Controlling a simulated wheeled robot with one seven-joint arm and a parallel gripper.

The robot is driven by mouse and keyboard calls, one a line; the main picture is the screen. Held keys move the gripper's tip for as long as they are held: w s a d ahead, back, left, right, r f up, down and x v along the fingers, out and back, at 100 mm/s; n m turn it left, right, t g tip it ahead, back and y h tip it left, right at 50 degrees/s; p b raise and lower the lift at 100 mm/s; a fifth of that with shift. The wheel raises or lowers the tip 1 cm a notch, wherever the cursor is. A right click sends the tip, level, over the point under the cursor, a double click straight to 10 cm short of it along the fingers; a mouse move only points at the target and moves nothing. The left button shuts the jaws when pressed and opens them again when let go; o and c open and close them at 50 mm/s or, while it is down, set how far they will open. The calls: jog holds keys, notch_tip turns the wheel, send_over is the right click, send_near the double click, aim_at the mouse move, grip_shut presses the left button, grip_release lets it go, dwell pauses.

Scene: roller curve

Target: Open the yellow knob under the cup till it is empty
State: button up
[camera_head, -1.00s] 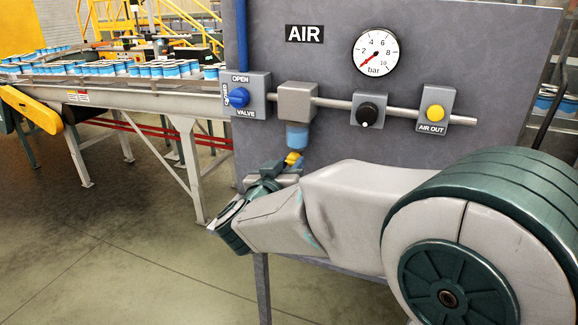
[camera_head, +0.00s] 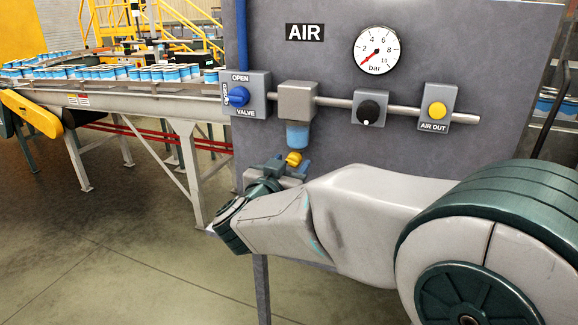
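The cup (camera_head: 298,136) hangs under a grey block on the pipe of the grey panel. It shows blue, so liquid seems to be in it; the exact level is too small to read. The yellow knob (camera_head: 294,158) sits just below the cup. My gripper (camera_head: 290,165) is at the knob, with blue-grey fingertips to its left and right. Whether the fingers touch or squeeze the knob is too small to tell. My wrist and forearm hide the area below the knob.
Along the panel are a blue valve knob (camera_head: 238,97), a black knob (camera_head: 369,111), a yellow AIR OUT button (camera_head: 437,110) and a gauge (camera_head: 377,50) with its needle near the low end. A conveyor (camera_head: 130,100) with cans stands at left. The floor in front is clear.

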jog(key=shift+s, duration=0.15)
jog(key=v, duration=1.3)
jog(key=shift+s, duration=0.3)
jog(key=shift+a, duration=0.1)
